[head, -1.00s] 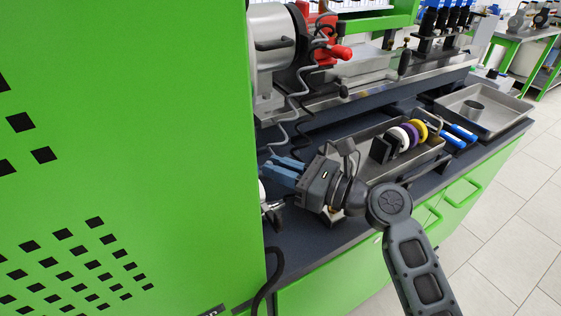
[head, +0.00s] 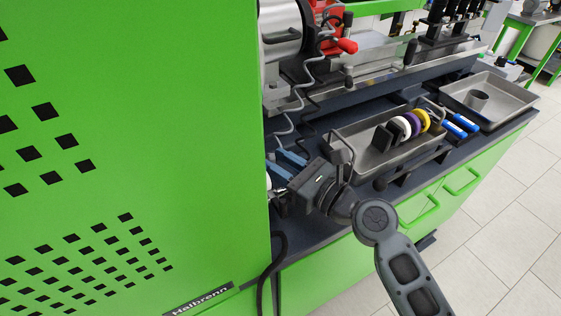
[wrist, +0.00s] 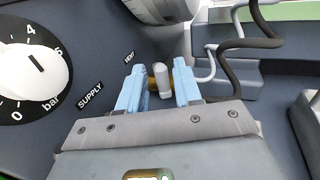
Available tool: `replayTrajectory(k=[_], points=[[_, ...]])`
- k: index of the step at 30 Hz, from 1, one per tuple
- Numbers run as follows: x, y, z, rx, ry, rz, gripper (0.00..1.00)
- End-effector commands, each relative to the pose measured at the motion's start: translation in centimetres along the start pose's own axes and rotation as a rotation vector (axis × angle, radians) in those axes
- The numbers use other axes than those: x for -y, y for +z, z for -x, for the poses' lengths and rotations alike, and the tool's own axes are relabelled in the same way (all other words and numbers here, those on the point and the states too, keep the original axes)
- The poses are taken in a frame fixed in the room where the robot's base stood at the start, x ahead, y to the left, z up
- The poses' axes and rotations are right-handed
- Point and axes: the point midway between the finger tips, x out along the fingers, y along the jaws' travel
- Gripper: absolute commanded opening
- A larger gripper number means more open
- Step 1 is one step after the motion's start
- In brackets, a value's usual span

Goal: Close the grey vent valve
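The grey vent valve (wrist: 163,80) shows in the wrist view as a short pale grey handle beside a brass part, next to the "VENT" label (wrist: 130,57). My gripper (wrist: 159,88) has its two blue fingers apart, one on each side of the handle. A narrow gap seems to show on the handle's right; I cannot tell whether the left finger touches the brass part. In the head view my gripper (head: 283,165) is low over the bench, partly beside the green cabinet's edge, and the valve cannot be made out there.
Dark hoses (wrist: 262,35) hang at the right. The green cabinet (head: 130,130) blocks the head view's left. A metal tray with coloured rings (head: 345,170) lies right of my gripper.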

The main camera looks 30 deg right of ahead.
Motion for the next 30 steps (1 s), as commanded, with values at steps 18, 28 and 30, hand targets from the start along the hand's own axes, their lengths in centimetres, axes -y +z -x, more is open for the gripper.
replayTrajectory(k=[18, 28, 30], points=[[0.1, -0.3, 3.7, -0.003, -0.002, -0.001, 0.42], [0.1, -0.1, 7.6, -0.001, -0.002, 0.0, 0.42], [0.1, -0.1, 7.8, -0.001, -0.002, 0.0, 0.42]])
